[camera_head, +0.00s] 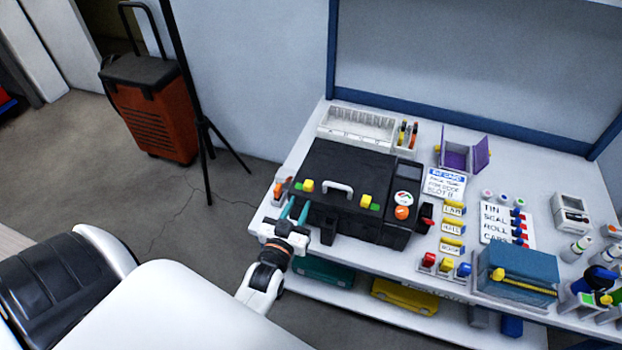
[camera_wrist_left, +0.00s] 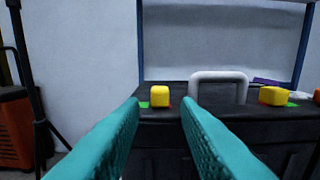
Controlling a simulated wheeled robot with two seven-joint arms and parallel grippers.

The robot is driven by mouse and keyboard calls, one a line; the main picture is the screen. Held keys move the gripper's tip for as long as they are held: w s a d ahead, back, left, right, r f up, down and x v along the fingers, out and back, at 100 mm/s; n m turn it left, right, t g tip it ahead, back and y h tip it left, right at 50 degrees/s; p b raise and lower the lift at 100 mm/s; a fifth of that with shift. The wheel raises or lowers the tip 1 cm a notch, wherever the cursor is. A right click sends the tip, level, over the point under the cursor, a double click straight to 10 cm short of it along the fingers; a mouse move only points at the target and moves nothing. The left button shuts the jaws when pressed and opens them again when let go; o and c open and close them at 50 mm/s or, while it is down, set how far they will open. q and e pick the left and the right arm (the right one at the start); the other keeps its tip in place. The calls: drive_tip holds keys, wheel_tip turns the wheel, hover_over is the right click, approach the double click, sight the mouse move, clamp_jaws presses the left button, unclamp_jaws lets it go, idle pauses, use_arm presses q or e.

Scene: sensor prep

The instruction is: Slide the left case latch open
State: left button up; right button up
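The black case (camera_head: 340,187) stands shut on the white workbench, with a pale handle (camera_head: 337,188) on its front part. The left latch (camera_head: 308,185) is a yellow block with a green patch on its left; in the left wrist view the latch (camera_wrist_left: 160,96) also shows a thin red patch at its right. The right latch (camera_head: 366,201) is yellow with green to its right. My left gripper (camera_head: 294,208) is open and empty, its teal fingers just in front of the case near the left latch, apart from it. In the left wrist view the latch appears between and beyond the fingertips (camera_wrist_left: 162,103). My right gripper is not in view.
A compartment tray (camera_head: 357,130) sits behind the case. A panel with an orange knob (camera_head: 402,212) adjoins its right side. Labels, a purple box (camera_head: 456,156) and a blue box (camera_head: 517,272) stand farther right. An orange wheeled case (camera_head: 150,110) and tripod are left of the bench.

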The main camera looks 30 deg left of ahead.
sight(310, 181)
use_arm(q)
drive_tip(key=x, duration=1)
drive_tip(key=shift+d, duration=0.1)
clamp_jaws()
